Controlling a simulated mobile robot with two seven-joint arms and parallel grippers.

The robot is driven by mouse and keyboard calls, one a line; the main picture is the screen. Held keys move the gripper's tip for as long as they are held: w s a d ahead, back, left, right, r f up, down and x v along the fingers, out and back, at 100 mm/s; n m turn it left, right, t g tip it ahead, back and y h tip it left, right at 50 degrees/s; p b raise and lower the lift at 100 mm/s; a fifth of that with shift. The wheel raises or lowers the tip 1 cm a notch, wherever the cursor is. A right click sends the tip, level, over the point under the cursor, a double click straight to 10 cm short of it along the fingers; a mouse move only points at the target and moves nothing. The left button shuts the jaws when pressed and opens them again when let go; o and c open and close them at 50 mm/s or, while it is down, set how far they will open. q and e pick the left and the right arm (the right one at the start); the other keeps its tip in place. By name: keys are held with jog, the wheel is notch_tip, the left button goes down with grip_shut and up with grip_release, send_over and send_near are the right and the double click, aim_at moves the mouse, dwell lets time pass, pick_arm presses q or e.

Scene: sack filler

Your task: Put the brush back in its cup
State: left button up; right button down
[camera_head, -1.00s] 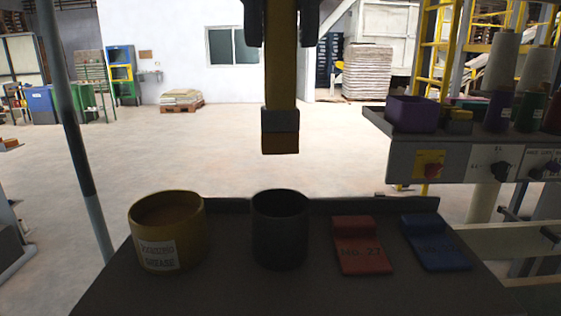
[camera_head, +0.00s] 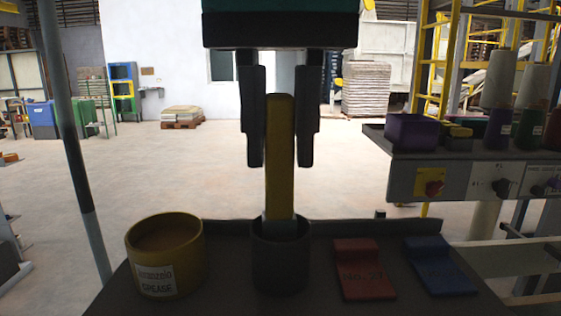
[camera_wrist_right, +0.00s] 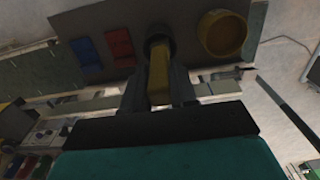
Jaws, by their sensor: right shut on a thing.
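The brush has a long yellow handle (camera_head: 280,160) and stands upright in the head view. Its lower end is inside the dark round cup (camera_head: 281,262), below the rim, so its bristles are hidden. My right gripper (camera_head: 281,155) comes down from above and is shut on the upper handle, one dark finger on each side. In the right wrist view the brush (camera_wrist_right: 159,80) runs from between the fingers into the cup (camera_wrist_right: 160,38). My left gripper is not in view.
On the same dark shelf (camera_head: 225,280) stand a yellow grease tin (camera_head: 165,255) to the left, and a red block (camera_head: 363,270) and a blue block (camera_head: 440,265) to the right. A grey control panel (camera_head: 470,180) with a purple bin (camera_head: 411,131) and thread cones is at the right.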

aim_at(281, 213)
jog(key=shift+f, duration=1.3)
jog(key=shift+f, duration=0.1)
jog(key=shift+f, duration=0.15)
jog(key=c, duration=0.9)
grip_release()
jog(key=r, duration=1.3)
jog(key=shift+a, duration=0.2)
